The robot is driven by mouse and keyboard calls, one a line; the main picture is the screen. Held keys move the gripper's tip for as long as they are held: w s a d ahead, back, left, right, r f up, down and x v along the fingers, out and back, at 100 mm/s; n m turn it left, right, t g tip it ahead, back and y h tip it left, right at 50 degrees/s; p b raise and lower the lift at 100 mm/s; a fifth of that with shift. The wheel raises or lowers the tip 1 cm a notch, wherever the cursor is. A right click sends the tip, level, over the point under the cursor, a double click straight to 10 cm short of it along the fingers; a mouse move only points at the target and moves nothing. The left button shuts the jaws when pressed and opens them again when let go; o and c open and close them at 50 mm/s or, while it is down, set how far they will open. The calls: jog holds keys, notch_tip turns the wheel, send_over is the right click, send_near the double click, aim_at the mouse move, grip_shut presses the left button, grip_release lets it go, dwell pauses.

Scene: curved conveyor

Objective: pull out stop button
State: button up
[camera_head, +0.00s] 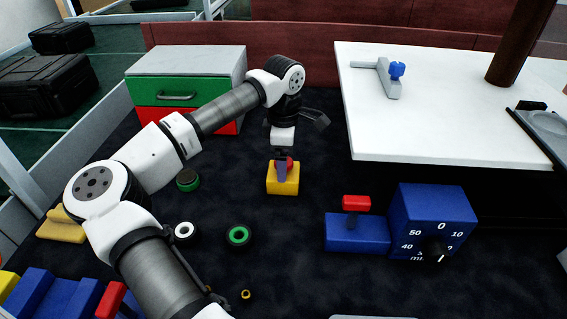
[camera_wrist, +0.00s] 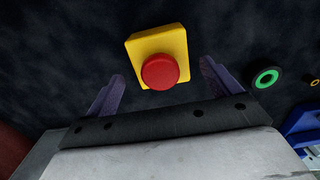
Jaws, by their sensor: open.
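The stop button is a red round knob (camera_wrist: 160,72) on a yellow box (camera_wrist: 143,46), seen near the middle of the wrist view. In the head view the yellow box (camera_head: 283,181) stands on the dark surface, its red knob (camera_head: 290,163) partly hidden behind a finger. My gripper (camera_head: 281,168) is above the box, pointing down. In the wrist view my gripper (camera_wrist: 158,88) is open, with one purple finger on each side of the red knob. Both fingers look apart from the knob, and nothing is held.
A blue box with a red switch (camera_head: 356,203) and a blue dial box (camera_head: 432,220) stand to the right. A white table (camera_head: 440,130) is at the back right. A drawer cabinet (camera_head: 187,88) is behind my arm. Green and white rings (camera_head: 238,236) lie in front.

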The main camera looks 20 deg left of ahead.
jog(key=shift+o, duration=0.9)
jog(key=shift+r+p, duration=2.05)
jog(key=shift+r, duration=1.5)
jog(key=shift+s+f, duration=0.1)
